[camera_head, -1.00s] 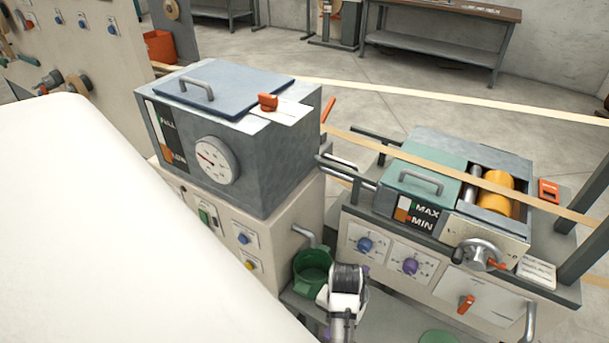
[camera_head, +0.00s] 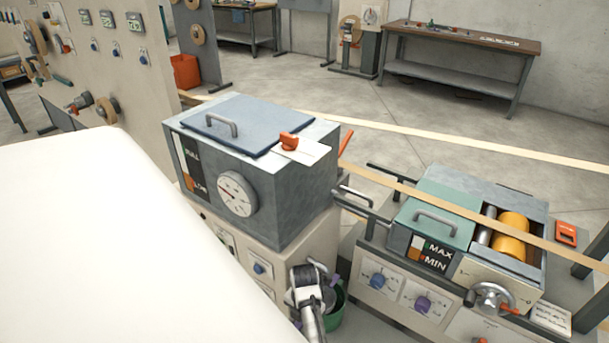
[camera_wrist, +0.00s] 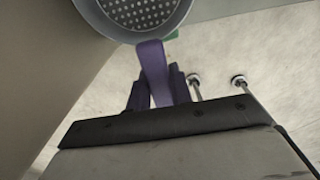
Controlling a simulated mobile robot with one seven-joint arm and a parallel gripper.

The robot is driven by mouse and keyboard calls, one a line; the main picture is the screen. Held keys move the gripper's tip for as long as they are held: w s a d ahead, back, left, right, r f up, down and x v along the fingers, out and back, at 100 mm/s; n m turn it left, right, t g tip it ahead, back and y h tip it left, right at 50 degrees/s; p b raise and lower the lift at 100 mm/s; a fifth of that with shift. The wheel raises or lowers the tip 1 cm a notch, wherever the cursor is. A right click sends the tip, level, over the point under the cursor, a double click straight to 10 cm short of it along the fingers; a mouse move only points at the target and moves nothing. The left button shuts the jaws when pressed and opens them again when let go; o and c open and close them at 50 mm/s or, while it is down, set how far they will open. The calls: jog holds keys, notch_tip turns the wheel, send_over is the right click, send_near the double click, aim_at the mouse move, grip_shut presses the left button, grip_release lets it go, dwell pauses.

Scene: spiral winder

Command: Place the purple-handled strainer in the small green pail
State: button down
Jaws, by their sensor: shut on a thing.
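The strainer shows in the wrist view as a grey perforated bowl (camera_wrist: 140,14) with a flat purple handle (camera_wrist: 153,72). My gripper (camera_wrist: 157,88) is shut on the handle, with the bowl extending beyond the fingertips. The bowl is cut off by the top of the wrist view. In the head view my gripper (camera_head: 308,275) is in front of the small green pail (camera_head: 336,308) and hides much of it.
A grey tank (camera_head: 285,195) with a blue lid and dial stands on a cream cabinet (camera_head: 283,262) just behind my gripper. A roller machine (camera_head: 470,235) with knobs and a crank stands to the right. A tan strip (camera_head: 450,205) crosses above it. Open floor lies behind.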

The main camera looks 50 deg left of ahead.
jog(key=shift+f, duration=0.35)
jog(key=c, duration=1.3)
grip_release()
jog(key=shift+o, duration=0.2)
jog(key=shift+r, duration=0.1)
notch_tip(320, 180, up, 12)
